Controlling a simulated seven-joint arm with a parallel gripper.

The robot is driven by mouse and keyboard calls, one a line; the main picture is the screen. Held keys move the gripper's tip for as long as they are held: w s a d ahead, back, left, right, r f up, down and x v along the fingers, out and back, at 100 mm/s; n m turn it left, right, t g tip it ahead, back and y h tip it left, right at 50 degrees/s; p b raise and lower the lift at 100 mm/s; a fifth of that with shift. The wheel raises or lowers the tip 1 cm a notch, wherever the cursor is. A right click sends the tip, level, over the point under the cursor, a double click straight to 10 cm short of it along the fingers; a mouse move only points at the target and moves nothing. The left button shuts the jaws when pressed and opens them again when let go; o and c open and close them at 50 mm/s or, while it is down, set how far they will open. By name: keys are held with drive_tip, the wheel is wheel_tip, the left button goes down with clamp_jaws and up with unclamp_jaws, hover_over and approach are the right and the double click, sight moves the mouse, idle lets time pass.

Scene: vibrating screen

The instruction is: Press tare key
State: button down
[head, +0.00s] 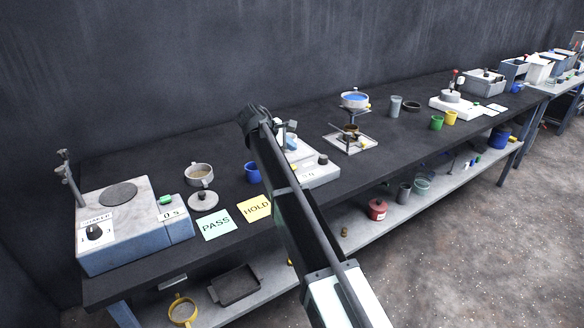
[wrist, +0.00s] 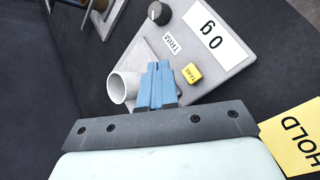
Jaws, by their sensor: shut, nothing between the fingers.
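The yellow tare key (wrist: 192,73) sits on the grey top of the scale (wrist: 225,62), beside the display panel (wrist: 215,35) that reads 0 g. My gripper (wrist: 158,68) has its blue fingers shut with nothing between them. In the wrist view its tips lie just left of the tare key; I cannot tell their height above the scale.
A dark trim knob (wrist: 160,12) stands on the scale, and a pale round tube or cup (wrist: 122,87) is left of my fingers. The yellow HOLD card (head: 256,209) and green PASS card (head: 217,224) lie nearby. A blue cup (head: 252,172) stands left of my arm.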

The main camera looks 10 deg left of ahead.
drive_tip(key=shift+f, duration=2.45)
drive_tip(key=shift+f, duration=0.15)
drive_tip(key=shift+f, duration=0.3)
drive_tip(key=shift+f, duration=0.45)
idle(1.0)
drive_tip(key=shift+r, duration=0.9)
drive_tip(key=shift+r, duration=2.5)
